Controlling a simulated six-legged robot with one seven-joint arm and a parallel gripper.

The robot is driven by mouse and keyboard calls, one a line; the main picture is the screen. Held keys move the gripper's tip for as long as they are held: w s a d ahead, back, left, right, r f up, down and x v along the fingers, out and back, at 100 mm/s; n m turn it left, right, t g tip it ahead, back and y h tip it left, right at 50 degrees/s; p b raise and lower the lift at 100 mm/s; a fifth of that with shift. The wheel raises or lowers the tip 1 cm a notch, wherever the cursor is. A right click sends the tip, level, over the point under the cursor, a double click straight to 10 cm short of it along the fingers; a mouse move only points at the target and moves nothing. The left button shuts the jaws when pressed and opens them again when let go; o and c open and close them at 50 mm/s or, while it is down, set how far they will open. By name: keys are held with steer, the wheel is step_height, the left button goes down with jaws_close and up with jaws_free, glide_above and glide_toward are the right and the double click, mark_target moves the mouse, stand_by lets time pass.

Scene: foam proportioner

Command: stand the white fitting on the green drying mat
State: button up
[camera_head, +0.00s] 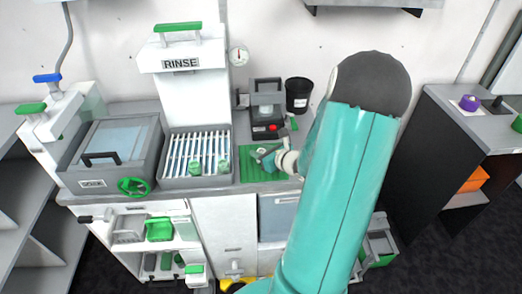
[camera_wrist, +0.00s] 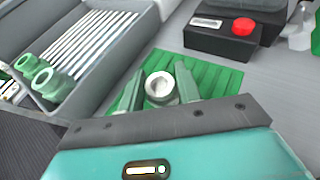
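The white fitting (camera_wrist: 160,88) is in the wrist view with its round open end facing the camera. It sits between the two green fingers of my gripper (camera_wrist: 159,86), which appear to touch it on both sides. The green drying mat (camera_wrist: 222,74) lies on the counter behind and below it. In the head view my gripper (camera_head: 264,153) is over the drying mat (camera_head: 248,172). I cannot make out the fitting there. The fitting's lower part is hidden by my gripper, so I cannot tell whether it touches the mat.
A rack tray (camera_wrist: 143,22) with white rods stands left of the mat and holds green fittings (camera_wrist: 47,82). A dark device with a red button (camera_wrist: 243,26) stands behind the mat. A black cup (camera_head: 298,95) is at the back. The mat's right part is bare.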

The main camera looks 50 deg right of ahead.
steer(key=shift+o, duration=1.1)
